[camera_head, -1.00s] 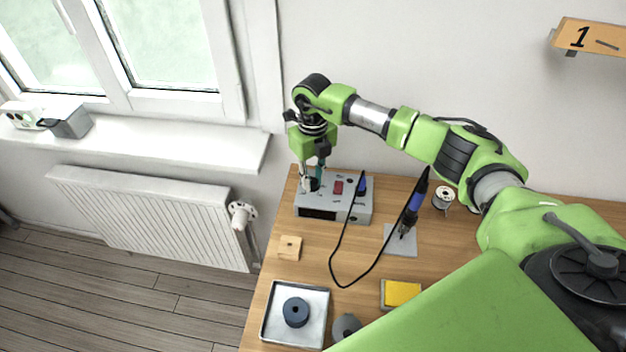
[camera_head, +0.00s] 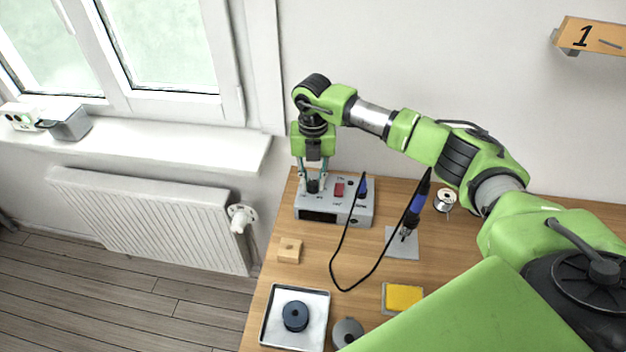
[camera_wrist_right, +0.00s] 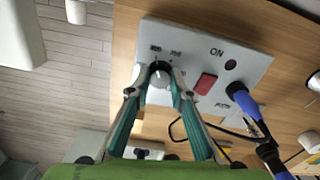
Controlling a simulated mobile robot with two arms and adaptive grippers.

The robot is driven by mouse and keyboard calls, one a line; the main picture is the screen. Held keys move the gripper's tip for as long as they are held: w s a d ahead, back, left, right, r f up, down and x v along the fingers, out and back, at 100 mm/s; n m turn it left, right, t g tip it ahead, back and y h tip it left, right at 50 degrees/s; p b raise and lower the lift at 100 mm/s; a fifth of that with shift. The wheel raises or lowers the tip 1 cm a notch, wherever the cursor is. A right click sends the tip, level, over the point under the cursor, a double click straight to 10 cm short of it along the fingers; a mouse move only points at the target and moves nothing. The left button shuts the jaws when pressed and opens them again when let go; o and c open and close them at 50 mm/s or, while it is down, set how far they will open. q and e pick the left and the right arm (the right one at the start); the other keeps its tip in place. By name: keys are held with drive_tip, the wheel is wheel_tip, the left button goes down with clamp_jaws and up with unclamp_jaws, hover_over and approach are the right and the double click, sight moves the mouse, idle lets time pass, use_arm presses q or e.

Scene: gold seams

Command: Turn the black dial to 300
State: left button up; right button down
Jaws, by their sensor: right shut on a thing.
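The black dial (camera_wrist_right: 159,72) sits on the top face of a grey soldering station (camera_wrist_right: 205,45) in the right wrist view. A white pointer line shows on the dial; the printed numbers around it are too small to read surely. My right gripper (camera_wrist_right: 157,82) is shut on the dial, one finger on each side. In the head view the right gripper (camera_head: 313,185) points down at the left part of the station (camera_head: 345,205), and the dial (camera_head: 314,187) shows between its fingers. My left gripper is not in view.
A red switch (camera_wrist_right: 206,84) sits right of the dial. A soldering iron (camera_head: 415,205) with a black cable stands on a grey plate. A wooden block (camera_head: 289,250), a tray (camera_head: 323,338), a yellow sponge (camera_head: 404,296) and a solder spool (camera_head: 445,194) are on the table.

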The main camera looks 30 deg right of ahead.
sight(313, 183)
drive_tip(key=shift+w+r, duration=0.1)
drive_tip(key=shift+r, duration=0.05)
drive_tip(key=c, duration=1.8)
unclamp_jaws()
wheel_tip(313, 183, up, 12)
drive_tip(key=shift+f, duration=0.1)
